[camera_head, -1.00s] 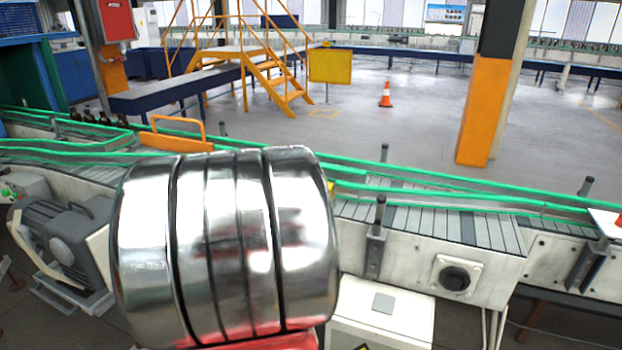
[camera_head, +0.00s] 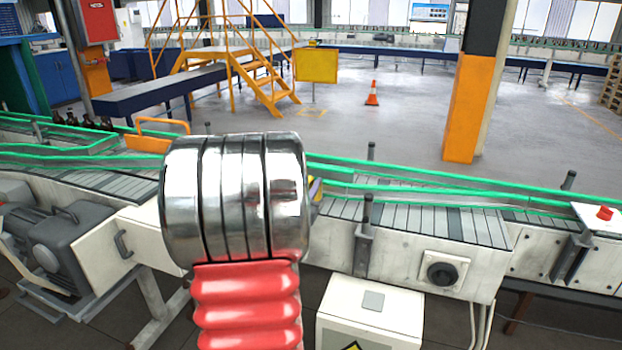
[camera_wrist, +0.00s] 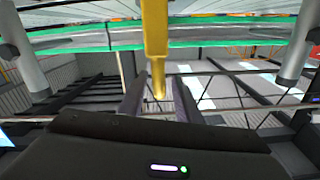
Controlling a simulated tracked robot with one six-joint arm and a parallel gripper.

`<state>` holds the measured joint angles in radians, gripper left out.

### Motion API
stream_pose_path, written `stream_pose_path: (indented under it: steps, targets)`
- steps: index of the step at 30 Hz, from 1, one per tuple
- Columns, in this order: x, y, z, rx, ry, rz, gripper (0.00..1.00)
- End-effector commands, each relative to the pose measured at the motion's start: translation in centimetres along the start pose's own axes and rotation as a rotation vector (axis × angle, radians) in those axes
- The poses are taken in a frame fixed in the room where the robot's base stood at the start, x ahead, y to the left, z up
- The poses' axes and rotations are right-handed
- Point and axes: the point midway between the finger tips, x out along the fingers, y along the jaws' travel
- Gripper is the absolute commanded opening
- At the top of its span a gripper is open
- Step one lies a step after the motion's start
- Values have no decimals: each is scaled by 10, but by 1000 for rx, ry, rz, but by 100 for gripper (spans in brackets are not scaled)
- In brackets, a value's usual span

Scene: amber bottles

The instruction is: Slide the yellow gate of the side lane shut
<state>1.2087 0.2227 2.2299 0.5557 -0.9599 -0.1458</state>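In the wrist view a yellow bar (camera_wrist: 156,45) of the gate comes down from the top. Its rounded lower end is between the two dark fingers of my gripper (camera_wrist: 160,92), with a thin gap on each side. The gripper is open around the bar. In the head view my silver and red arm hides the gripper and most of the spot in front of it. A small yellow piece (camera_head: 315,188) shows just right of the arm; I cannot tell if it is the same gate. An orange-yellow panel with a loop handle (camera_head: 160,132) stands at the lane further left.
The conveyor (camera_head: 420,222) with green rails runs across in front of me. Dark bottles (camera_head: 82,122) stand on it at the left. A grey motor (camera_head: 75,240) and a white box (camera_head: 370,312) are on the near side. An orange pillar (camera_head: 475,110) stands behind.

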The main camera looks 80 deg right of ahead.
Motion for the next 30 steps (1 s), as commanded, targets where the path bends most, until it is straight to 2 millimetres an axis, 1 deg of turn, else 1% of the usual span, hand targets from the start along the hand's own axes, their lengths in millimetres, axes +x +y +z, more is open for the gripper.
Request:
stream_pose_path:
  steps: [1,3,7,12,19,30]
  targets:
    - [8,1,0,0,0,2,31]
    - [18,1,0,0,0,2,31]
    - [30,0,0,-1,0,0,31]
    - [36,0,0,0,0,0,31]
    - [36,0,0,0,0,-1,30]
    - [35,-1,0,0,0,-2,4]
